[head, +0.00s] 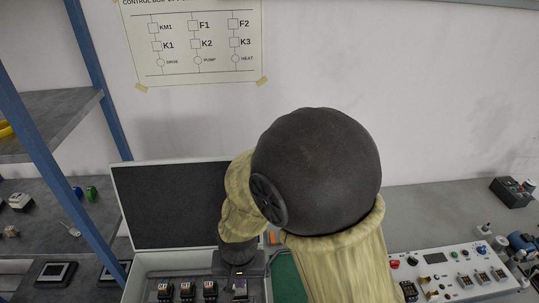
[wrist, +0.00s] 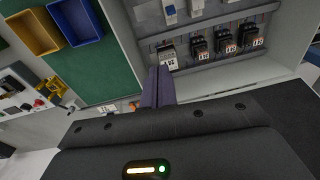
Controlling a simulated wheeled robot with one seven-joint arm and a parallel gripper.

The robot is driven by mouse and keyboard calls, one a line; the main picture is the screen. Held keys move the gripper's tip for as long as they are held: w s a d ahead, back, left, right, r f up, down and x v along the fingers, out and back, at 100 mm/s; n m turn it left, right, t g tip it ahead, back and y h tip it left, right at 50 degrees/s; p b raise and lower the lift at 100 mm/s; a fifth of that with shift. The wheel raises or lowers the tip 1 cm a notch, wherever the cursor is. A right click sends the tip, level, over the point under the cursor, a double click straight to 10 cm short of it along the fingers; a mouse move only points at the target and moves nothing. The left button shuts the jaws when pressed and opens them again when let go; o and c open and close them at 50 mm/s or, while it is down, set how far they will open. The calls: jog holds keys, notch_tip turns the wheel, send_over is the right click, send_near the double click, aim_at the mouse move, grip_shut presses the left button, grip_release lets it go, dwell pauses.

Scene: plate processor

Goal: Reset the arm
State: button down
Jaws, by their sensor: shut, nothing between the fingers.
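My gripper (wrist: 160,75) is shut and empty in the wrist view, its two dark fingers together. The fingertips are just by a relay (wrist: 167,56) in the open control box (wrist: 289,73); I cannot tell whether they touch it. More relays (wrist: 225,40) sit in a row to the right. In the head view my arm is bent in front of the box, with my gripper's dark body (head: 238,262) over its right part. The fingertips are hard to make out there. The box lid (head: 172,205) stands open behind the relays.
A green mat (wrist: 90,55) carries a yellow bin (wrist: 35,33) and a blue bin (wrist: 76,20). A white control panel (head: 455,270) stands right of my arm. Shelves (head: 50,125) with a blue post (head: 62,150) stand at left. A circuit diagram (head: 195,40) hangs on the wall.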

jog(key=d+r+t, duration=0.1)
jog(key=d+r, duration=0.2)
jog(key=d, duration=0.8)
jog(key=w+d+r+t, duration=0.1)
jog(key=d+r, duration=0.2)
jog(key=d, duration=0.8)
jog(key=shift+w+d+r+m+h, duration=0.15)
jog(key=shift+d+r+m+h, duration=0.15)
jog(key=shift+r+h, duration=0.1)
jog(key=shift+a, duration=0.15)
